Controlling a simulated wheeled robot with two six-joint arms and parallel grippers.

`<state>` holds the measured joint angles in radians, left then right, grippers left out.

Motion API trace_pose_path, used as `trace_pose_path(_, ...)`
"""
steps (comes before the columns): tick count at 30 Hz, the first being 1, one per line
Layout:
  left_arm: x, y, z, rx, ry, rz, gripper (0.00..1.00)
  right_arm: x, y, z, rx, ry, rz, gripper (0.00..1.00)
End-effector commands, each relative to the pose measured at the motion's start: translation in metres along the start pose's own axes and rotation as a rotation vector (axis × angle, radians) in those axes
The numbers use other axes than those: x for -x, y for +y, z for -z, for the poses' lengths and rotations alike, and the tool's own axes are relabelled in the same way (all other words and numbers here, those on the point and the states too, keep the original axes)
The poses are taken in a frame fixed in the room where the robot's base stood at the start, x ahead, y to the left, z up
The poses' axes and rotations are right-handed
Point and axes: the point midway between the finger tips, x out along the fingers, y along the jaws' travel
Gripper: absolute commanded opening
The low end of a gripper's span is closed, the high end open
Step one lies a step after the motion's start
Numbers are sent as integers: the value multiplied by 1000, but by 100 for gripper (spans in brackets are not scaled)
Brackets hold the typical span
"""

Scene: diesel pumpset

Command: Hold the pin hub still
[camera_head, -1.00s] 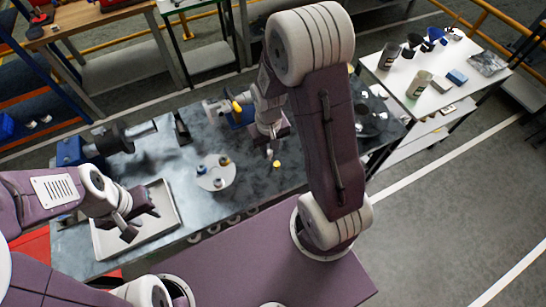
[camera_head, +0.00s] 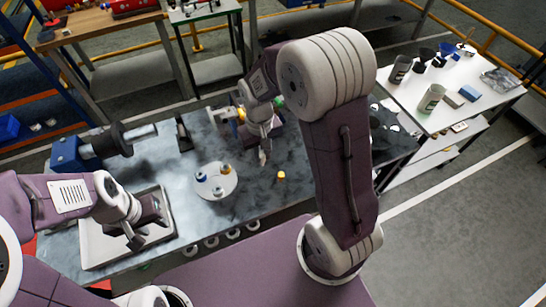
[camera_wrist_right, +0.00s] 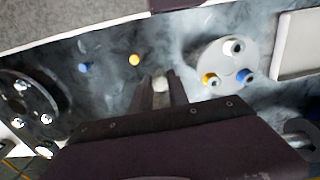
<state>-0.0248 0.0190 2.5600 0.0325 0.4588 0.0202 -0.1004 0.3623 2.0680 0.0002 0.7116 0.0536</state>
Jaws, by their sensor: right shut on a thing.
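A pale round disc (camera_head: 215,181) lies flat on the bench with several small pegs on it, including a blue and a yellow one. It also shows in the right wrist view (camera_wrist_right: 222,56). A black disc with several bright studs (camera_wrist_right: 28,108) is at the left of that view. I cannot tell for sure which disc is the pin hub. My right gripper (camera_head: 263,157) is shut on a small pale piece (camera_wrist_right: 161,84), above the bench and apart from both discs. My left gripper (camera_head: 143,228) is open and empty over the grey tray.
The shallow tray (camera_head: 88,255) lies at the bench's left. A loose yellow piece (camera_head: 281,175) and a blue piece (camera_wrist_right: 86,67) lie on the bench. A blue machine with a shaft (camera_head: 68,154) stands back left. A white table (camera_head: 440,118) with cups stands right.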

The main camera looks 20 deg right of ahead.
Motion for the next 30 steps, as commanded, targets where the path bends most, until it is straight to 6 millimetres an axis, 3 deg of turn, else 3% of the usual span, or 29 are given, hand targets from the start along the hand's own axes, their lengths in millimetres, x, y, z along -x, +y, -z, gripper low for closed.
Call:
trace_pose_path(6, 0, 0, 0, 0, 0, 0, 36, 27, -78, 15, 203, 4, 1, 0)
trace_pose_path(9, 0, 0, 0, 0, 0, 0, 36, 36, -117, 14, 307, 2, 0, 0)
trace_pose_path(12, 0, 0, 0, 0, 0, 0, 36, 39, -143, 7, 383, -1, 0, 0)
trace_pose_path(17, 0, 0, 0, 0, 0, 0, 36, 39, -158, -1, 430, -1, -1, 0)
trace_pose_path(30, 0, 0, 0, 0, 0, 0, 36, 34, -158, -2, 431, -2, -1, 0)
